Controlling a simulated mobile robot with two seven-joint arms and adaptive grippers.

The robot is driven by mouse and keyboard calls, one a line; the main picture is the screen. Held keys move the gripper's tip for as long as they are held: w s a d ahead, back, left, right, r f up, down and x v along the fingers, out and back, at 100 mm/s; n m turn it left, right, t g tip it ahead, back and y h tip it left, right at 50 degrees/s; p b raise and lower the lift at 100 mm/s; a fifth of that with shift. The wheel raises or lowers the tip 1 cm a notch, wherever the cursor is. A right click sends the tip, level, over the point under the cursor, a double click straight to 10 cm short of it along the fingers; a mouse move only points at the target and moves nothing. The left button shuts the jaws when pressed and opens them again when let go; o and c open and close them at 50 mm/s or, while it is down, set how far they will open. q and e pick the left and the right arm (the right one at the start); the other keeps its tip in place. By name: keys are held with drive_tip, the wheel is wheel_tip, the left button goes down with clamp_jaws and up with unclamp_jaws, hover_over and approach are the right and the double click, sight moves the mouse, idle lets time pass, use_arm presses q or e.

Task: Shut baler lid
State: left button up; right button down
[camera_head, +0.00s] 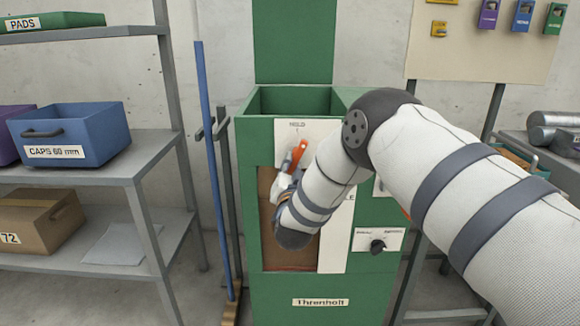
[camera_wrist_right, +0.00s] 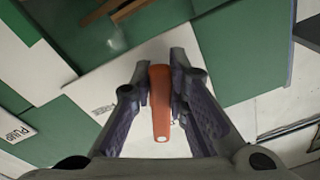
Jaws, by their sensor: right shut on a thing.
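The green baler (camera_head: 277,285) stands in the middle of the head view, with its top open. Its green lid (camera_head: 293,40) stands upright behind the opening. On the front is a white plate (camera_head: 318,128) whose text looks like "HOLD", with an orange lever (camera_head: 299,151) in front of it. My right gripper (camera_head: 293,172) is at this lever. In the wrist view my right gripper (camera_wrist_right: 160,88) is shut on the orange lever (camera_wrist_right: 160,105), with one finger on each side. My arm hides part of the baler's front. My left gripper is not in view.
A black knob (camera_head: 377,246) sits low on the baler's right front. A blue pole (camera_head: 212,160) stands left of the baler. Shelves with a blue caps bin (camera_head: 85,125) and a cardboard box (camera_head: 30,222) are at the left. A bench with metal cylinders (camera_head: 550,128) is at the right.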

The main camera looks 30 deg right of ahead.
drive_tip(key=c, duration=1.9)
unclamp_jaws()
drive_tip(key=shift+s+d+f, duration=0.2)
drive_tip(key=shift+d+f, duration=0.15)
drive_tip(key=shift+f, duration=0.1)
drive_tip(key=shift+s+d+f, duration=0.2)
drive_tip(key=shift+d+f, duration=0.1)
drive_tip(key=shift+f, duration=0.15)
drive_tip(key=shift+c, duration=0.2)
drive_tip(key=o, duration=0.4)
drive_tip(key=shift+d, duration=0.2)
drive_tip(key=shift+w+r, duration=0.15)
drive_tip(key=shift+r, duration=0.2)
